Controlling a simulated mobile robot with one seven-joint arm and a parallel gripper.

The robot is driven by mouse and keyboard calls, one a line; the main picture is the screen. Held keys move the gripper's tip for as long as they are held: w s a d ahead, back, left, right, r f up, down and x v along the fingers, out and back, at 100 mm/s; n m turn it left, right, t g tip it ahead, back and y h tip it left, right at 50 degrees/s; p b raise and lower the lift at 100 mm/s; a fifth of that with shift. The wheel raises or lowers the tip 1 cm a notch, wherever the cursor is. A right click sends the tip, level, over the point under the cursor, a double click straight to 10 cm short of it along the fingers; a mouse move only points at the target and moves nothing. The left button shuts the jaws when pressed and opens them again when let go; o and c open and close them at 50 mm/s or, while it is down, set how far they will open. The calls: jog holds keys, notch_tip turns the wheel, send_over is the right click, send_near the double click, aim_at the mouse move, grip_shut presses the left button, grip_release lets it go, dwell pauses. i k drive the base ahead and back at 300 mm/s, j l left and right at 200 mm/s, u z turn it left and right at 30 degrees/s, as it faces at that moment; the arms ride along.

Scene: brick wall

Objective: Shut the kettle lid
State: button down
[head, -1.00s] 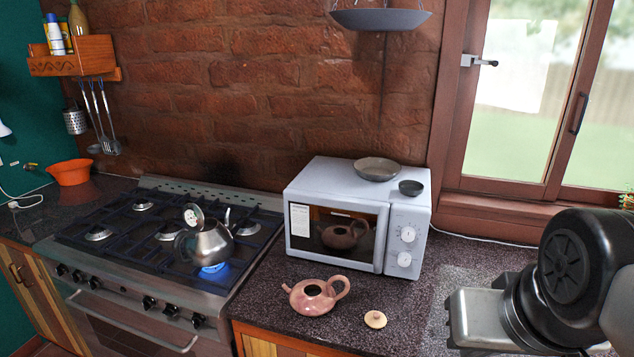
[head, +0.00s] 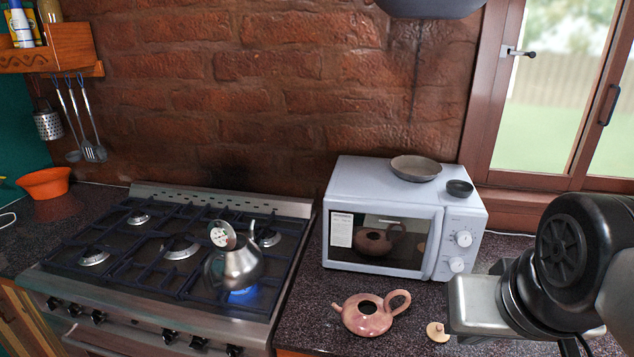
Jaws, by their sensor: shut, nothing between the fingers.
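The silver kettle (head: 242,266) stands on the front right burner of the stove, over a blue flame. Its round lid (head: 222,235) is raised, tilted up on the kettle's top with its face toward me. The spout points up to the right and the dark handle is on the left. My arm (head: 565,260) shows at the right edge, black and silver, well apart from the kettle. I can make out no gripper fingers in the head view.
The stove (head: 100,255) has dark grates. A white microwave (head: 385,230) stands on the counter right of it, two bowls on top. A pink teapot (head: 368,316) and a small loose lid (head: 437,332) lie in front. A brick wall (head: 300,100) closes the back.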

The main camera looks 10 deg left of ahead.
aim_at(216, 228)
jog(key=i+j, duration=0.1)
jog(key=j, duration=0.55)
jog(key=i+j, duration=0.1)
jog(key=j, duration=1.15)
jog(key=i, duration=0.1)
